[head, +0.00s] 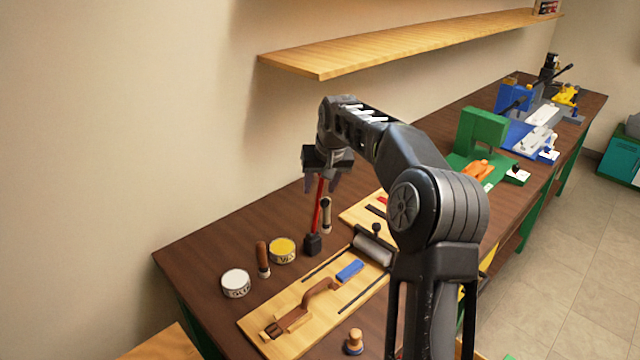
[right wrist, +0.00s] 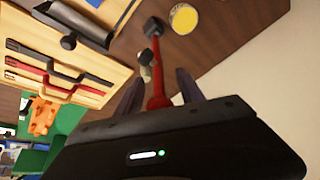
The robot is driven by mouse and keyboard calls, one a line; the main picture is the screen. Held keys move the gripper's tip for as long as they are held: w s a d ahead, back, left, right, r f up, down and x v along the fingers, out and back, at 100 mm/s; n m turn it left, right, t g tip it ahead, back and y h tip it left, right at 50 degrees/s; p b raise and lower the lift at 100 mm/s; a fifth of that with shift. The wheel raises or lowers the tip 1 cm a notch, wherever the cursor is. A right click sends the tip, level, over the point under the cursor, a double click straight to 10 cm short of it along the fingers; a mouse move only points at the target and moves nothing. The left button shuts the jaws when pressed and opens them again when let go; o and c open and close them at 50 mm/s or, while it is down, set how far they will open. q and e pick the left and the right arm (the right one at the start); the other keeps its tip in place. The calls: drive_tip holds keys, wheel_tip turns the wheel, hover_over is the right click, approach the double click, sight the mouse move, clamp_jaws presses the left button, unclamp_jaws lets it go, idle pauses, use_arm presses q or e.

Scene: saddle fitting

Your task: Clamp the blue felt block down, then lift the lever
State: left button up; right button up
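The blue felt block (head: 350,271) lies on the near wooden board (head: 258,320), between two dark slots. A grey roller-like bar (head: 374,249) with a black knob (head: 376,228) sits across the board just behind the block; both also show in the right wrist view. My left gripper is out of view.
A brown curved strap piece (head: 312,302) lies on the board. White (head: 235,283) and yellow (head: 282,251) tins and a wooden-handled tool (head: 262,258) stand left of the black block. A pale-handled tool (head: 326,215) stands close to the red handle. A shelf (head: 400,45) hangs above.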

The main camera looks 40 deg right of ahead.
clamp_jaws()
idle(1.2)
